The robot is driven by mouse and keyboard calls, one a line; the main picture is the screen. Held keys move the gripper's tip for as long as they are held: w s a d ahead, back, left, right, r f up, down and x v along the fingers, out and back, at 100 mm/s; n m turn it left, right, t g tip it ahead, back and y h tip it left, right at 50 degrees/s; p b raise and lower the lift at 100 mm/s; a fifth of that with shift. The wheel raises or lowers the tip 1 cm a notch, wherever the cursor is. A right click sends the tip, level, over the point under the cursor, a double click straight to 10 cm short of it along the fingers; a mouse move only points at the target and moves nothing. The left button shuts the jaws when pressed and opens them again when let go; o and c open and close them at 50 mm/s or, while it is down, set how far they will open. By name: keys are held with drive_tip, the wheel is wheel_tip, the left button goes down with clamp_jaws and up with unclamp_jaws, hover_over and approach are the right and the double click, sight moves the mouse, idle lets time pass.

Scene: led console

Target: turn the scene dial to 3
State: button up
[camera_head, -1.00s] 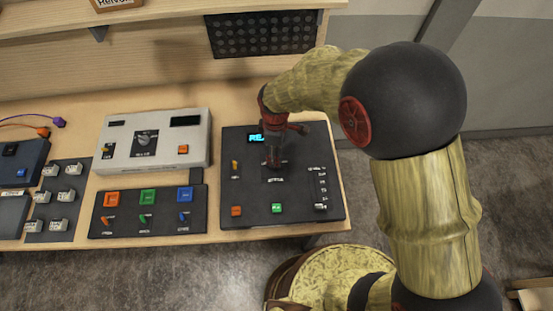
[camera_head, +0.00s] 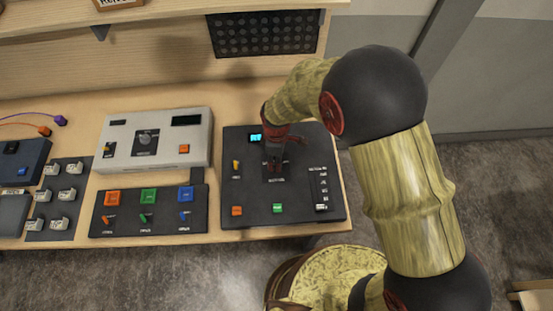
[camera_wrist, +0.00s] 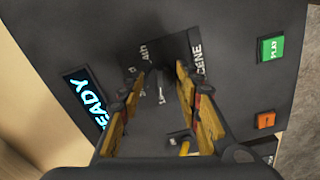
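The dark console (camera_head: 235,190) stands at the right end of the table, with a lit screen (camera_head: 256,138). Its dial sits by the SCENE label, hidden behind my gripper (camera_head: 274,168) in the head view. In the wrist view the dark dial (camera_wrist: 160,80) shows between the two fingers of my gripper (camera_wrist: 157,73). The fingers are apart, one on each side of it, and contact is not clear. The pointer's setting is too small to read. The screen (camera_wrist: 88,98) shows "EADY", partly cut off by a finger.
The console also has a green PLAY button (camera_wrist: 271,48), an orange button (camera_wrist: 264,120) and a yellow switch (camera_head: 236,165). A white box (camera_head: 118,155) and a panel of coloured switches (camera_head: 148,222) stand to its left. A shelf (camera_head: 170,18) runs above.

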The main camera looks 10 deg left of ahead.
drive_tip(key=c, duration=0.6)
drive_tip(key=shift+c, duration=0.7)
drive_tip(key=shift+m, duration=0.3)
drive_tip(key=m, duration=0.3)
drive_tip(key=shift+m, duration=0.3)
drive_tip(key=m, duration=0.4)
drive_tip(key=shift+s+m+b, duration=0.15)
drive_tip(key=shift+m+b, duration=0.15)
drive_tip(key=shift+b, duration=0.05)
drive_tip(key=m, duration=0.5)
drive_tip(key=shift+a, duration=0.15)
drive_tip(key=m, duration=0.6)
drive_tip(key=shift+a+b, duration=0.1)
drive_tip(key=shift+b, duration=0.2)
